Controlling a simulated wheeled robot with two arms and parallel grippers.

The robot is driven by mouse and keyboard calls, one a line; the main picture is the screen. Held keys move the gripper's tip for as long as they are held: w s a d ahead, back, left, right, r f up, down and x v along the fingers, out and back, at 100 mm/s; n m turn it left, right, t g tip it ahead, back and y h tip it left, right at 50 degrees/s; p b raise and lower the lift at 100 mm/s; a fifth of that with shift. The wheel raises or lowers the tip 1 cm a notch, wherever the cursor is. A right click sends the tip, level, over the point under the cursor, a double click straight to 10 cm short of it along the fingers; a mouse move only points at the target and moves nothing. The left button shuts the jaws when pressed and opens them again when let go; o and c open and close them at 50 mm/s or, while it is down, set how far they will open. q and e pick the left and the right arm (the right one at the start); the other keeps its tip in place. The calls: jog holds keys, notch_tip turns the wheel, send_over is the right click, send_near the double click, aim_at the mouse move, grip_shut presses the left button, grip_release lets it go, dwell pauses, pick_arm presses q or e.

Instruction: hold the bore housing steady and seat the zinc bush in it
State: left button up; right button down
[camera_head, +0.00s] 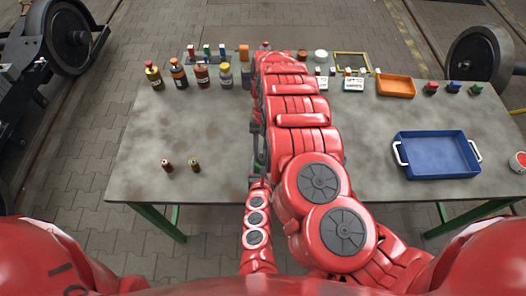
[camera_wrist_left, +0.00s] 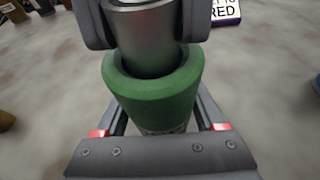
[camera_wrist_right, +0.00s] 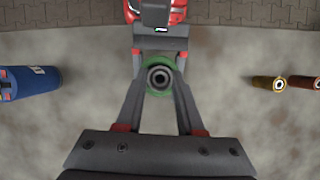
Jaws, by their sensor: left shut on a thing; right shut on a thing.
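The bore housing, a green round sleeve (camera_wrist_left: 150,103), is upright in my left gripper (camera_wrist_left: 152,118), whose fingers are shut on its sides. The zinc bush, a grey metal cylinder (camera_wrist_left: 150,38), is upright at the mouth of the housing. My right gripper (camera_wrist_right: 159,78) is shut on the bush. In the right wrist view the bush (camera_wrist_right: 159,84) shows as a grey ring, roughly centred inside the green rim of the housing (camera_wrist_right: 151,92). How deep the bush sits cannot be told. In the head view my arms hide most of both parts.
On the grey table (camera_head: 190,120), two small bottles (camera_head: 180,165) stand front left. A blue tray (camera_head: 437,156) and an orange tray (camera_head: 396,86) are on the right. Several bottles (camera_head: 201,74) stand back left. The table left of my arms is mostly clear.

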jog(key=c, duration=0.5)
grip_release()
